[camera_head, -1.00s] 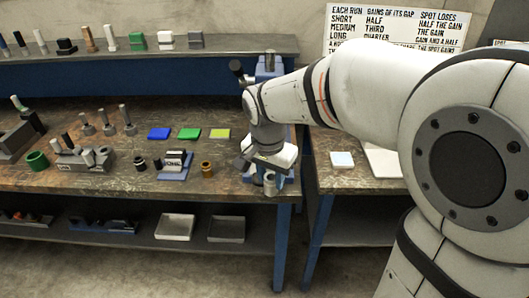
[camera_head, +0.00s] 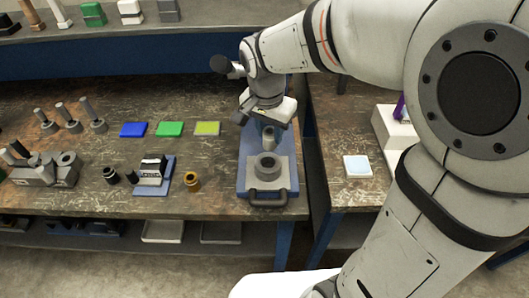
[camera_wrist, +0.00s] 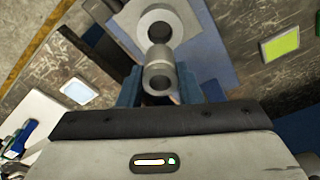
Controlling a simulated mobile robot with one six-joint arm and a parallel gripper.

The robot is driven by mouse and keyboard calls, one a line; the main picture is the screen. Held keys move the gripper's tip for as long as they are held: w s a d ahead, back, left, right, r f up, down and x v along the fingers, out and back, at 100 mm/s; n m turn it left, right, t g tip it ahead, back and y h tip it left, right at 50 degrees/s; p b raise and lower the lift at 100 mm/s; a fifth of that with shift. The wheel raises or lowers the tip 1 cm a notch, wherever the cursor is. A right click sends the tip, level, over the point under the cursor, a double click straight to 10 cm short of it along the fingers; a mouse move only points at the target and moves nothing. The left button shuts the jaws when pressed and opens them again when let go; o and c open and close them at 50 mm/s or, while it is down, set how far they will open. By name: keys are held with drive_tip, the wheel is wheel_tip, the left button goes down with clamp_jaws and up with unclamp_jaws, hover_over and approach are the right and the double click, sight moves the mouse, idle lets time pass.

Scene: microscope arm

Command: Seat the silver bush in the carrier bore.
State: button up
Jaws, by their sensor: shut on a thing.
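My gripper (camera_head: 268,124) is shut on the silver bush (camera_wrist: 159,78). The bush is a short, hollow, stepped cylinder between two blue fingers in the wrist view, and it also shows in the head view (camera_head: 268,139) below the gripper, roughly upright. The carrier (camera_head: 281,178) is a grey block with a round collar and a dark bore, on a blue base (camera_head: 244,180). In the head view the bush appears just above the collar in the picture. In the wrist view the bush overlaps the near rim of the collar (camera_wrist: 141,22), and the bore shows beyond it. The height gap is unclear.
Blue, green and yellow-green pads (camera_head: 207,128) lie behind. Posts and a grey holder are farther left. A second bench with a pale pad (camera_head: 357,166) is at right.

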sight(268, 143)
wheel_tip(268, 143, down, 4)
drive_tip(key=shift+a+f, duration=0.1)
drive_tip(key=shift+f, duration=1.95)
drive_tip(key=shift+s, duration=0.1)
drive_tip(key=shift+f, duration=0.15)
drive_tip(key=o, duration=1.1)
